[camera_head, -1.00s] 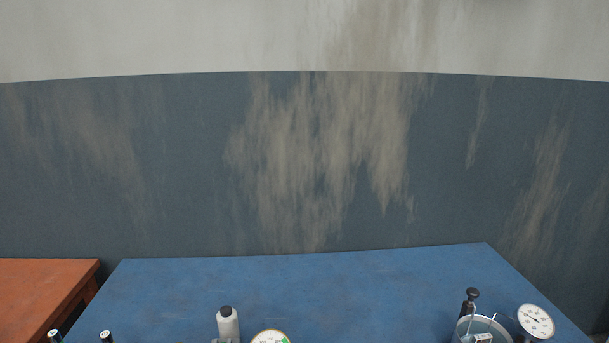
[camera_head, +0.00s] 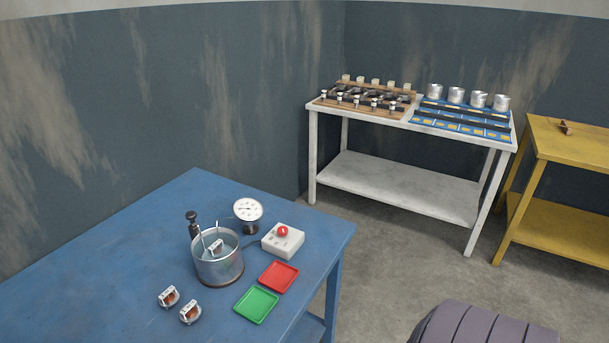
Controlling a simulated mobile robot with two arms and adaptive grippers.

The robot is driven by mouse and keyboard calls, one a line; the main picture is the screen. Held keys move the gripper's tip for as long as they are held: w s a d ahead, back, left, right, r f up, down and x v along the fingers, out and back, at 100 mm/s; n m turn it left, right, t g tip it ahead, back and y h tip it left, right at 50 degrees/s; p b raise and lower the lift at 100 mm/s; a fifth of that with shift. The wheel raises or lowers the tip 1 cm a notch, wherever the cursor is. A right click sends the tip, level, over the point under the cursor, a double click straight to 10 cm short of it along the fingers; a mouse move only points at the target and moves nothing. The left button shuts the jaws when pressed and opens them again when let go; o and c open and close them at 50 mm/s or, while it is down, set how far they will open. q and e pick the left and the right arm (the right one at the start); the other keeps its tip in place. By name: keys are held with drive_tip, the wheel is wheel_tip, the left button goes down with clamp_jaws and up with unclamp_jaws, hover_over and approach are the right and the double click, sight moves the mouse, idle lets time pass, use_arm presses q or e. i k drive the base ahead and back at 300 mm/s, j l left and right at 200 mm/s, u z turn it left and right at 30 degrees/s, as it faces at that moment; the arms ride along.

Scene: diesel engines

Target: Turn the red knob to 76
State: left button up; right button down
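The red knob (camera_head: 283,231) sits on top of a small white box (camera_head: 282,241) near the right corner of the blue table. Its setting is too small to read. A round white dial gauge (camera_head: 248,209) stands behind the box, to its left; its reading is not legible. A metal pot (camera_head: 219,262) of liquid stands left of the box, with a small part hung inside it and a dark-handled stem at its back. A cable runs between pot and box. Neither of my grippers is in view.
The blue table (camera_head: 120,262) also bears a red tray (camera_head: 278,276), a green tray (camera_head: 256,305) and two small metal parts (camera_head: 169,296). A white table (camera_head: 400,187) with racks and metal cylinders stands behind, beside a yellow table (camera_head: 575,150). Floor between is clear.

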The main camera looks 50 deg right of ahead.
sight(283, 230)
drive_tip(key=z, duration=1.4)
